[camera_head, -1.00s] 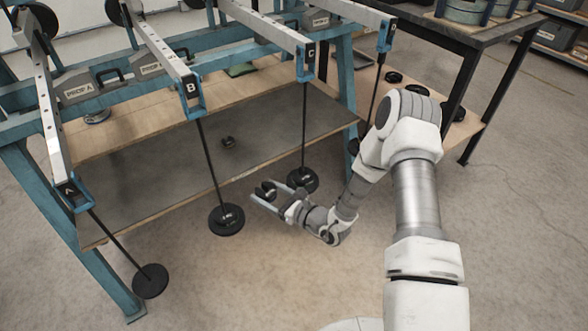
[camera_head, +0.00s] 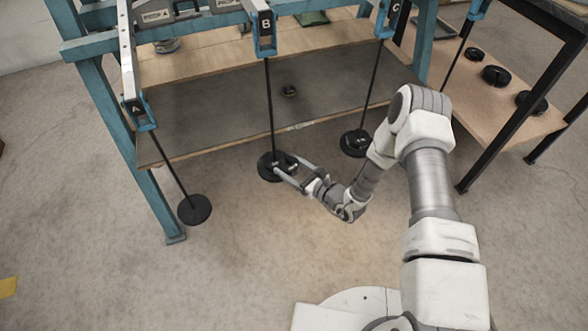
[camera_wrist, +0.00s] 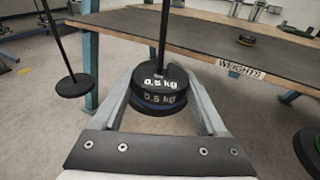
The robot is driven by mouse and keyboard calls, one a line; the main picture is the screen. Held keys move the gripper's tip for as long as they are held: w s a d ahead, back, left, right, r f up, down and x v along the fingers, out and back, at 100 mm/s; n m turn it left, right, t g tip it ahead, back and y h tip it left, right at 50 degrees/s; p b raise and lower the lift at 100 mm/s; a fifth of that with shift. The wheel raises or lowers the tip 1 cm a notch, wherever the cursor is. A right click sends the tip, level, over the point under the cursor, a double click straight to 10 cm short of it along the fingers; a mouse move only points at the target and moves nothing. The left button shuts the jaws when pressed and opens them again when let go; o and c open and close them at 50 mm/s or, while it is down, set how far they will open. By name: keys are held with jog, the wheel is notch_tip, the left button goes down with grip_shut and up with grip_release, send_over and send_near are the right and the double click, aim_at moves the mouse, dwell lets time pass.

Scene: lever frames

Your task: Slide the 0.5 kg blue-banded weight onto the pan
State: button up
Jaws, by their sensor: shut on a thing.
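The 0.5 kg weight (camera_wrist: 160,98) is a black disc with white lettering and a blue band low on its side. My gripper (camera_wrist: 161,78) is shut on it, one finger along each side. In the head view the weight (camera_head: 288,161) is over or against the black pan (camera_head: 267,172) hanging from lever B. The rod of B (camera_wrist: 164,32) comes down at the weight's far side in the wrist view. I cannot tell whether the rod is inside a slot, or whether the weight touches the pan, which it mostly hides.
Pan A (camera_head: 194,209) hangs to the left and pan C (camera_head: 356,145) to the right. A low shelf (camera_head: 220,128) lies just behind B's rod, with a small black weight (camera_head: 289,90) on it. Blue frame posts (camera_head: 118,150) stand at the left. The floor in front is clear.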

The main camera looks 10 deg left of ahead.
aim_at(276, 157)
jog(key=shift+r+x, duration=0.25)
jog(key=shift+x, duration=0.75)
jog(key=shift+w+a+b, duration=0.4)
jog(key=shift+a+b, duration=0.05)
jog(key=shift+a, duration=0.15)
jog(key=shift+w+a, duration=0.4)
jog(key=shift+a, duration=0.2)
jog(key=shift+b+x, duration=0.55)
jog(key=shift+x, duration=0.25)
dwell(0.3)
jog(key=shift+f+b, duration=0.35)
dwell(0.6)
jog(key=o, duration=1.6)
jog(key=shift+c, duration=0.2)
jog(key=shift+f, duration=0.15)
jog(key=shift+d, duration=0.1)
